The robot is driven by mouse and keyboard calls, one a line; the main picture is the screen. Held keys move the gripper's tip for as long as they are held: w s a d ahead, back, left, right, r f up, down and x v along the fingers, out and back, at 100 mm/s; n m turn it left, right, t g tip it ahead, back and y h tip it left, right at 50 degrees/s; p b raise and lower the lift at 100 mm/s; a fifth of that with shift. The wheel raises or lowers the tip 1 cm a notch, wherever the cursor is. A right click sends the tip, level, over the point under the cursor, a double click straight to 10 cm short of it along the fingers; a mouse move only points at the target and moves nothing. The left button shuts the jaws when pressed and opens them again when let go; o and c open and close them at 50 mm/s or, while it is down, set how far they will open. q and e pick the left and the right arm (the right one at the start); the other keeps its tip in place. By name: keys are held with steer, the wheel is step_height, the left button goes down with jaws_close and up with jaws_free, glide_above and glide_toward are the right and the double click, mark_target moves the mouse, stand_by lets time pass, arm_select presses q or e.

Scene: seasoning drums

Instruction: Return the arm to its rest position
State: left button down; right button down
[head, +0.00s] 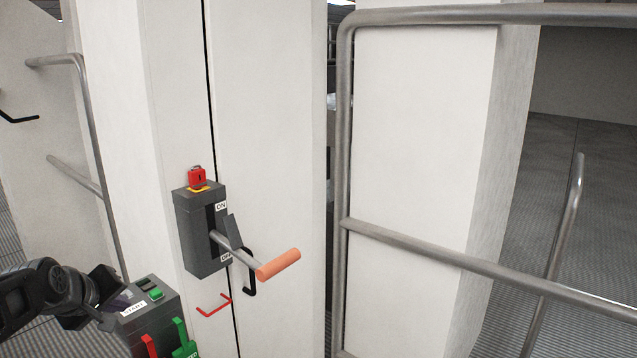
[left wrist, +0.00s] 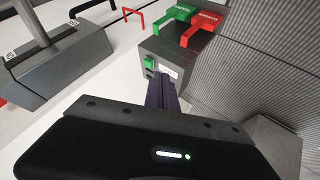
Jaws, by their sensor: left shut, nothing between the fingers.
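My left gripper (head: 118,303) is at the lower left of the head view, beside the grey START box (head: 168,312). It is shut and empty. In the left wrist view its dark fingers (left wrist: 163,95) are together and point at the START box (left wrist: 165,48), overlapping its near face. I cannot tell whether they touch it. The box has a green button (head: 155,293), also visible in the left wrist view (left wrist: 149,63). My right gripper is not in view.
Red (left wrist: 199,29) and green (left wrist: 176,14) handles project from the START box. Metal railings (head: 480,265) stand at right.

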arm_select(q)
steer(key=w+d+f+m+h, duration=0.1)
steer(key=w+d+f+m, duration=0.3)
steer(key=d+f, duration=0.7)
steer(key=s+d+f+m+g+h, duration=0.1)
steer(key=s+d+f, duration=0.25)
steer(key=f, duration=0.45)
steer(key=s+d+f+m+g+h, duration=0.1)
steer(key=s+d+f+m, duration=0.1)
steer(key=d+f, duration=0.45)
steer(key=s+d+f+g, duration=0.2)
steer(key=s+d+f, duration=0.2)
steer(key=s+f, duration=0.3)
steer(key=s+d+f+m+g+h, duration=0.1)
steer(key=s+d+f, duration=0.4)
steer(key=s, duration=0.6)
steer(key=s+d+f+g+h, duration=0.1)
steer(key=s+d+f+g, duration=0.2)
steer(key=s+d+f, duration=0.2)
steer(key=s+f, duration=0.3)
steer(key=shift+s+d+f+m+g, duration=0.25)
steer(key=shift+s+f+m+g, duration=0.05)
steer(key=shift+s, duration=0.1)
